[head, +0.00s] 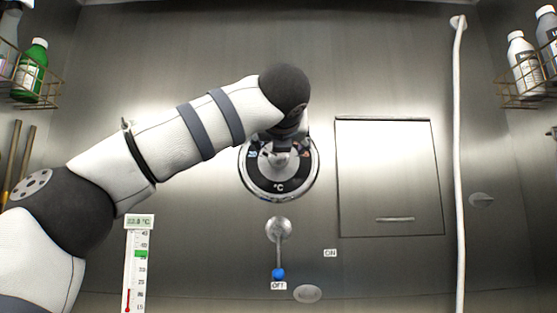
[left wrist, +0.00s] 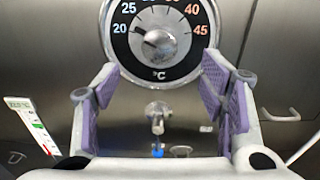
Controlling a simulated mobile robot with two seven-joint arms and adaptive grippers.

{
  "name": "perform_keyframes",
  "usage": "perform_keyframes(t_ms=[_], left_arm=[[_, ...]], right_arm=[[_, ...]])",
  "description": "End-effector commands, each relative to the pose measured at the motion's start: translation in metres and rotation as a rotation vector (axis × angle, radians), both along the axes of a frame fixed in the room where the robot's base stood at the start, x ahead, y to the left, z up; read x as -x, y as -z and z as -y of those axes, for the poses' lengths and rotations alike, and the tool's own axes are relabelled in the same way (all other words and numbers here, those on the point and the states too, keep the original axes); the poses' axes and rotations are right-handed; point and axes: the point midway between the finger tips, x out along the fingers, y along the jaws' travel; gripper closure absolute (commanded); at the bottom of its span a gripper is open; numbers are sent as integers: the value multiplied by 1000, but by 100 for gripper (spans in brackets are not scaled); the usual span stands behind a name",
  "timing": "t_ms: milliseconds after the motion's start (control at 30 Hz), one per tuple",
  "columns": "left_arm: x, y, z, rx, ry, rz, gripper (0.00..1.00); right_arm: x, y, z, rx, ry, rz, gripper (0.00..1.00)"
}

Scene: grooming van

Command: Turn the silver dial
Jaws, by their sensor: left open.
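The silver dial (head: 281,160) is a round knob on the wall, inside a black ring marked in °C with a chrome rim. In the left wrist view the silver dial (left wrist: 170,42) shows at the top, with numbers from 20 to 45 visible. A dark pointer mark on it points up and left, toward the stretch between 20 and 25. My left gripper (left wrist: 158,80) is open, its purple-padded fingers spread to either side below the dial, with nothing between them. In the head view my left wrist covers the dial's upper part. My right gripper is not in view.
Below the dial is a lever (head: 279,250) with a blue tip at the OFF label; an ON label (head: 330,253) is to its right. A thermometer (head: 138,265) is lower left. A closed panel (head: 390,180) and a white hose (head: 457,170) are right. Bottle racks flank the wall.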

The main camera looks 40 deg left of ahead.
Motion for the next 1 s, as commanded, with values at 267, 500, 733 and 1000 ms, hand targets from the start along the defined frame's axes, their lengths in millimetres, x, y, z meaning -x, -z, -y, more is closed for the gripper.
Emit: perform_keyframes(t_ms=[267,500,733,1000], left_arm=[[-56,3,-48,3,-5,-4,36],[-77,0,-68,0,-2,0,36],[-82,1,-72,-1,-2,-1,36],[-82,1,-72,-1,-2,-1,63]], right_arm=[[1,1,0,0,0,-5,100],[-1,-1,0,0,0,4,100],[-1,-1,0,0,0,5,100],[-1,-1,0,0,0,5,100]])
